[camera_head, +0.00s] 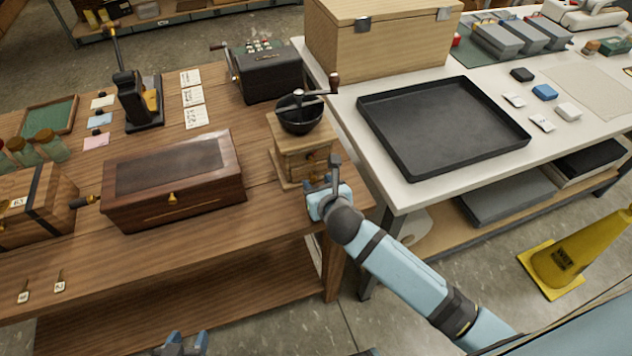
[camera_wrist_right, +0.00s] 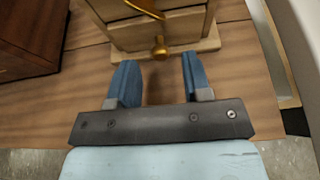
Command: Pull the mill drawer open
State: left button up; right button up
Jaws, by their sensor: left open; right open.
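The wooden coffee mill (camera_head: 290,150), with a dark bowl and a crank on top, stands upright near the wooden table's right end. Its drawer (camera_wrist_right: 187,28) faces my right gripper and looks flush with the body; a brass knob (camera_wrist_right: 160,48) sticks out from its front. My right gripper (camera_wrist_right: 157,70) is open and empty, its two blue fingers apart, pointing at the mill's front. The knob lies just beyond the fingertips, between their lines. In the head view, my right wrist hides part of the mill's front. My left gripper (camera_head: 185,345) is open at the bottom edge, away from the mill.
A dark wooden box (camera_head: 172,185) stands left of the mill on the wooden table (camera_head: 230,240). A black machine (camera_head: 268,75) stands behind it. The white table (camera_head: 400,195) with a black tray (camera_head: 440,125) is close on the right. The table front before the mill is clear.

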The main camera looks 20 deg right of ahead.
jog(key=shift+x, duration=0.9)
jog(key=shift+c, duration=0.2)
grip_shut()
jog(key=s+p, duration=0.4)
jog(key=s, duration=0.1)
jog(key=shift+s+d+r, duration=0.1)
jog(key=shift+s+r, duration=0.1)
jog(key=shift+s, duration=0.15)
jog(key=shift+s+f+p, duration=0.1)
jog(key=shift+s+p, duration=0.15)
jog(key=shift+p, duration=0.05)
jog(key=shift+f, duration=0.1)
jog(key=shift+o, duration=0.2)
grip_release()
